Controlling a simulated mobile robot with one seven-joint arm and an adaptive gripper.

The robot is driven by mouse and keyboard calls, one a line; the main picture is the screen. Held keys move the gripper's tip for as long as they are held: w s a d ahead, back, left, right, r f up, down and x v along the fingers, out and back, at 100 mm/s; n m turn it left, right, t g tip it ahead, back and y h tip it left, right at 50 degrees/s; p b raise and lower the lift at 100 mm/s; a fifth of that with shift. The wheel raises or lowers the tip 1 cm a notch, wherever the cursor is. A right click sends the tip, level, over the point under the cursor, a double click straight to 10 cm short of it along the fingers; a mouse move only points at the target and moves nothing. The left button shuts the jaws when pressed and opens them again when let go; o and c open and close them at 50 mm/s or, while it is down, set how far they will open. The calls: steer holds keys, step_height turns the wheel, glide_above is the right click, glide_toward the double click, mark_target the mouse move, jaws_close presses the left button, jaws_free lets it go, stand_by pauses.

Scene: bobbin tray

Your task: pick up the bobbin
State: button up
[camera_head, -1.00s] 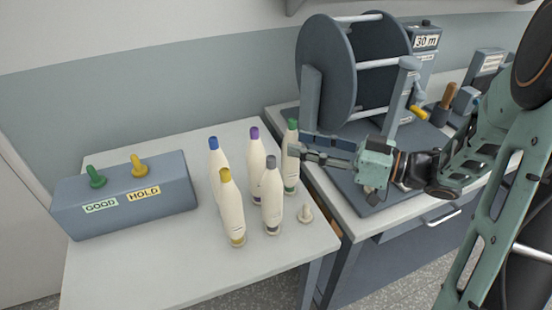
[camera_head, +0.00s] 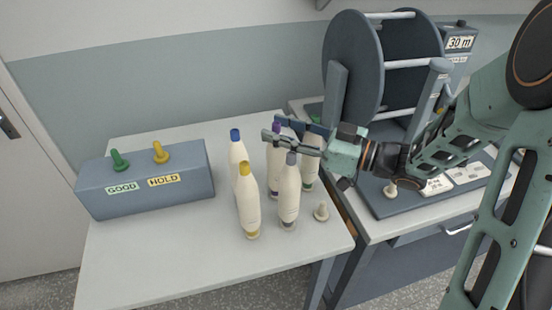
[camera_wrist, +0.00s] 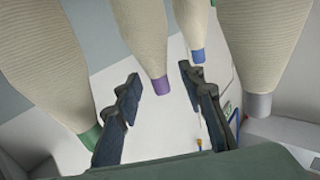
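Several cream cone-shaped bobbins stand upright on the pale table (camera_head: 140,260), with blue (camera_head: 238,160), yellow (camera_head: 248,208), purple (camera_head: 275,178), grey (camera_head: 289,200) and green ends. The green-ended one (camera_head: 309,178) is partly hidden behind my gripper (camera_head: 270,126). My gripper is open and empty, its fingertips on either side of the purple-ended bobbin's top. In the wrist view, the purple-ended bobbin (camera_wrist: 140,40) shows between the fingers (camera_wrist: 160,78). There the green-ended bobbin (camera_wrist: 45,60) is at left, the grey-ended one (camera_wrist: 262,55) at right, the blue-ended one (camera_wrist: 195,25) farther off.
A grey box (camera_head: 150,195) labelled GOOD and HOLD, with green and yellow knobs, sits at left. A large grey reel (camera_head: 352,75) stands on the right bench. The table's front left is clear.

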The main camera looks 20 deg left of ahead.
steer(key=shift+w+a, duration=0.1)
steer(key=shift+a, duration=0.5)
jaws_close()
